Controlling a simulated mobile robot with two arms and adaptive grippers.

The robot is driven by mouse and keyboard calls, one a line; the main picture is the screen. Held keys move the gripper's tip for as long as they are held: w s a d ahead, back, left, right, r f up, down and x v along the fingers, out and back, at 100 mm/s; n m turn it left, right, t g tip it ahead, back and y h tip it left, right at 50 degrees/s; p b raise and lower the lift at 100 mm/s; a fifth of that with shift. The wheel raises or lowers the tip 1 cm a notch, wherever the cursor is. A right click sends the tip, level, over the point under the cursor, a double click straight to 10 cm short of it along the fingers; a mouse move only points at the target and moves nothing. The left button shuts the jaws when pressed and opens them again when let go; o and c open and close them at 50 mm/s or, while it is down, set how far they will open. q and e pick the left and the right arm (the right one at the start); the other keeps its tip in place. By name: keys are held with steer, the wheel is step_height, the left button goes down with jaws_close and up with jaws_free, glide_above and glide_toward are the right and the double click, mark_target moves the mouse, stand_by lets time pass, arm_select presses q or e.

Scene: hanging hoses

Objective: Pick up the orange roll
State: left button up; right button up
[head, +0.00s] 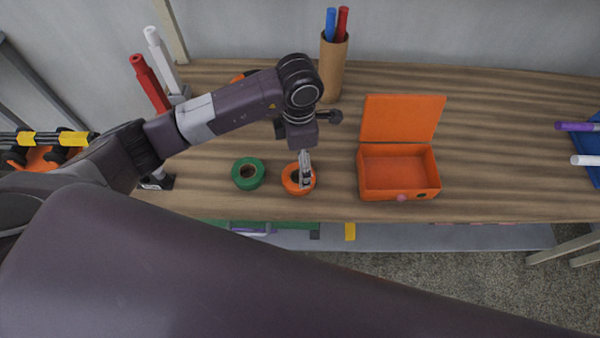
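The orange roll (289,184) lies flat on the wooden table near its front edge. My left gripper (305,184) points down over the roll's right part and hides some of it. The fingers look narrow from this angle. I cannot tell whether they touch or grip the roll. My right gripper is not in view.
A green roll (248,173) lies just left of the orange one. An open orange box (399,173) with its lid up stands to the right. A brown cylinder (333,65) holding blue and red sticks stands behind. The table's (500,140) right part is mostly clear.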

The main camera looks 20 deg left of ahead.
mark_target(298, 176)
arm_select(q)
step_height(298, 176, down, 6)
steer(key=p, duration=0.3)
steer(key=shift+s+f, duration=0.1)
steer(key=shift+f, duration=0.55)
steer(key=c, duration=1.4)
steer(key=shift+o, duration=0.2)
steer(key=shift+r, duration=0.15)
